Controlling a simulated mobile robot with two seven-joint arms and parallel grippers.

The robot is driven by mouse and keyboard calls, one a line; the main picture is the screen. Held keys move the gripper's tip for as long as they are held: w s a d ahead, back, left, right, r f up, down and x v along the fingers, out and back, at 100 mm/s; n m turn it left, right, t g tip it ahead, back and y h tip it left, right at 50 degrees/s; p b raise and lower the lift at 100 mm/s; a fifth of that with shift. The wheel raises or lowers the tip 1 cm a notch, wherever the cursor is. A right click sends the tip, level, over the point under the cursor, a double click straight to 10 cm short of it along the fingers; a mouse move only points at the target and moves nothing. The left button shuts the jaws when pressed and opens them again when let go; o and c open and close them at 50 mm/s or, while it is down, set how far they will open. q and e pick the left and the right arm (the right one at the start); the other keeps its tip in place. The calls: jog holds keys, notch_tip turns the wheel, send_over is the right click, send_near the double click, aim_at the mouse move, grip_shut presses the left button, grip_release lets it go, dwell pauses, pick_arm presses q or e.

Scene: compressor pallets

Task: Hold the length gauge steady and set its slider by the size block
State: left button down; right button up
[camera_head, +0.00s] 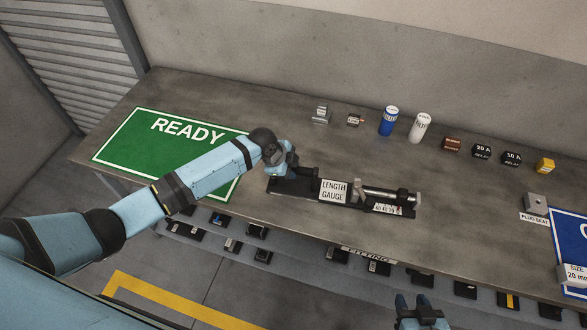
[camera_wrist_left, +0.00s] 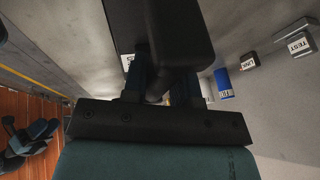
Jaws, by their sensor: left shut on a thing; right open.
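The length gauge (camera_head: 333,189) is a long black base with a white name label, lying on the bench. A metal rod and slider assembly (camera_head: 385,193) is at its right end, above a small numbered scale (camera_head: 387,208). My left gripper (camera_head: 290,171) is shut on the black left end of the gauge; in the left wrist view a black part fills the space at the fingers (camera_wrist_left: 160,88). My right gripper (camera_head: 420,308) is open and empty, below the bench front edge in the picture. A block labelled SIZE 20 mm (camera_head: 575,275) is at the right edge, partly cut off.
A green READY mat (camera_head: 140,150) lies left and a blue mat (camera_head: 563,232) right. Blue (camera_head: 388,122) and white (camera_head: 421,127) cans and several small parts stand along the back. A plug seat (camera_head: 535,204) is right of the gauge. Bench between them is clear.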

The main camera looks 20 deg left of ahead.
jog(key=shift+r, duration=0.1)
dwell(0.4)
jog(key=shift+o, duration=0.2)
dwell(0.9)
jog(key=shift+o, duration=1.2)
